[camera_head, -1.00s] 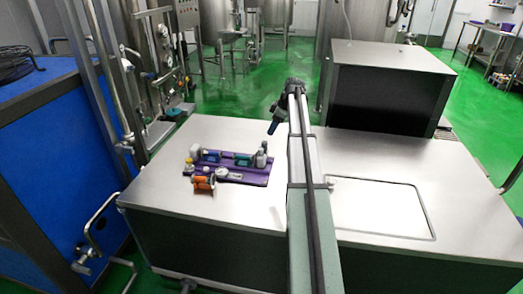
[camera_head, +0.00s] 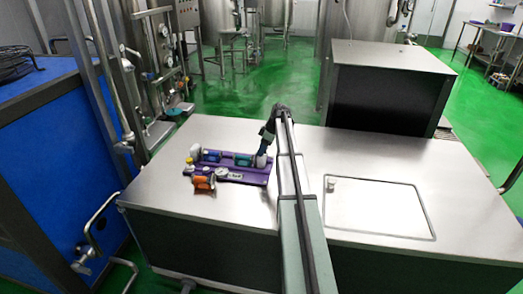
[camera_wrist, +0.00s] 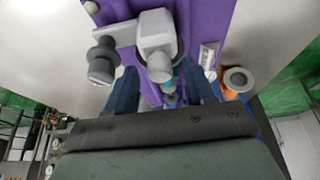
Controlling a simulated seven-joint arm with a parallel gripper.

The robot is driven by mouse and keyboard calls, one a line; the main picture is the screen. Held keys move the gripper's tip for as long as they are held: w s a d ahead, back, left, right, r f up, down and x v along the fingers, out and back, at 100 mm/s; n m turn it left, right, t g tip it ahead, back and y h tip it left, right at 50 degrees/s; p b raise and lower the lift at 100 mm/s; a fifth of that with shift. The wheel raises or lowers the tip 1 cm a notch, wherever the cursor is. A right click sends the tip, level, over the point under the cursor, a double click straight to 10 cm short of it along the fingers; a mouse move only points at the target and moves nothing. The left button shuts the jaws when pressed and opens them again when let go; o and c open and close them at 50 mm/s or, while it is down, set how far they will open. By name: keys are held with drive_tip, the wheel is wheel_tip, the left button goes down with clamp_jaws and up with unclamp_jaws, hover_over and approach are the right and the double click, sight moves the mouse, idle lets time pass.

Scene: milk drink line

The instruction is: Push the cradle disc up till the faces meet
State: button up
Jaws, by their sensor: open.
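A purple board (camera_head: 232,178) lies on the steel table and carries a row of parts: a white round end piece (camera_head: 196,150), a blue cylinder (camera_head: 211,155) and a teal cylinder (camera_head: 243,159). My gripper (camera_head: 262,152) is over the right end of this row. In the wrist view my gripper (camera_wrist: 160,92) is open, its dark fingers on either side of a grey block (camera_wrist: 158,42). The block stands over the purple board (camera_wrist: 204,35), with a bit of teal (camera_wrist: 170,82) beyond it. I cannot tell which part is the cradle disc, or whether the faces touch.
An orange cylinder (camera_head: 204,182) lies by the board's front edge; its grey round end shows in the wrist view (camera_wrist: 237,80). A dark knob (camera_wrist: 102,64) sticks out beside the grey block. A small white cylinder (camera_head: 332,183) stands on the right. The table is otherwise mostly clear.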

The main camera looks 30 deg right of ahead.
drive_tip(key=shift+w+a+f, duration=0.2)
drive_tip(key=shift+f, duration=0.4)
clamp_jaws()
idle(0.4)
